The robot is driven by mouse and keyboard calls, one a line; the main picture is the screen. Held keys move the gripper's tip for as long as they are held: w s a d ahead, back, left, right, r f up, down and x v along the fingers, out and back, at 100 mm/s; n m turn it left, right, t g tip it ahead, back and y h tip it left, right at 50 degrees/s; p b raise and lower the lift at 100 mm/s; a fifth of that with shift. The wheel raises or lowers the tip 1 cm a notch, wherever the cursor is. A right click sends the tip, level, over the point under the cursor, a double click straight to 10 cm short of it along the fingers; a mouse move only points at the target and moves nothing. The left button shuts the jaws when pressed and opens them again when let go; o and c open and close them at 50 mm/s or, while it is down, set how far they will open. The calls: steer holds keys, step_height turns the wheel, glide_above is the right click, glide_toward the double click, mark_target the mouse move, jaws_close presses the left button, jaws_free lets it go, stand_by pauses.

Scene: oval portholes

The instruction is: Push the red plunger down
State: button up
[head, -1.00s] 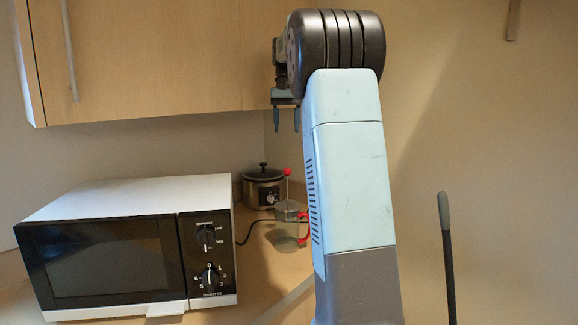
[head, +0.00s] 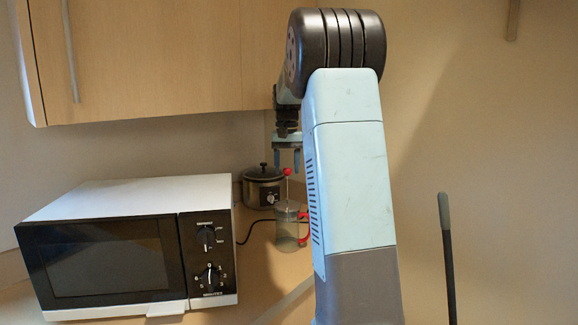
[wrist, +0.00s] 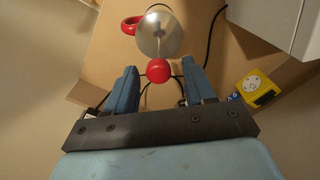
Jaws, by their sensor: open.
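The red plunger knob (head: 287,171) stands raised on a thin rod above the clear press jug (head: 287,222), which has a red handle (head: 304,228). In the wrist view the knob (wrist: 158,70) shows between and just beyond the fingertips, with the round metal lid (wrist: 160,38) and the red handle (wrist: 131,25) past it. My gripper (head: 287,163) is open, pointing down, with its fingertips close to the knob's height in the head view. In the wrist view my gripper (wrist: 160,78) has empty space between its two blue fingers. I cannot tell whether anything touches the knob.
A white microwave (head: 130,240) stands on the counter to the left. A slow cooker (head: 262,188) sits behind the jug, and a black cord runs beside it. A wall cupboard (head: 150,60) hangs above. A yellow box (wrist: 257,88) shows in the wrist view.

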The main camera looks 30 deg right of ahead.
steer(key=shift+c, duration=0.2)
jaws_close()
stand_by(0.3)
